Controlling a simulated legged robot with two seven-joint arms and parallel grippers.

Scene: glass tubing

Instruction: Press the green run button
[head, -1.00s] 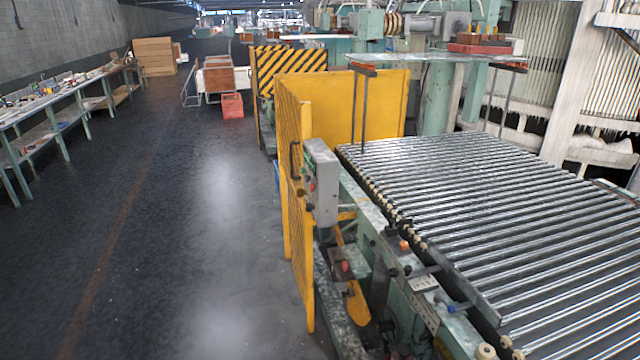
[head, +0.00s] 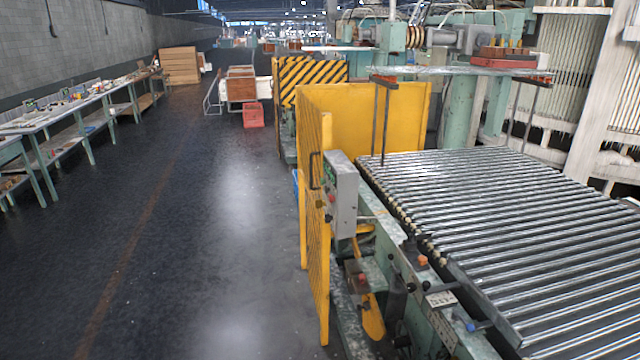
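A grey control box (head: 342,194) is mounted at the near end of the yellow guard, beside the roller conveyor. Its left-facing panel carries small buttons, with a green patch (head: 329,176) near the top and a red spot (head: 331,197) below it. At this size and angle I cannot tell for sure which one is the run button. Neither of my grippers shows in the head view.
A yellow guard (head: 314,215) stands left of the box. The roller conveyor (head: 500,220) fills the right side, with levers and knobs along its frame. The dark floor (head: 200,250) on the left is open. A cluttered workbench (head: 75,117) lines the far left wall.

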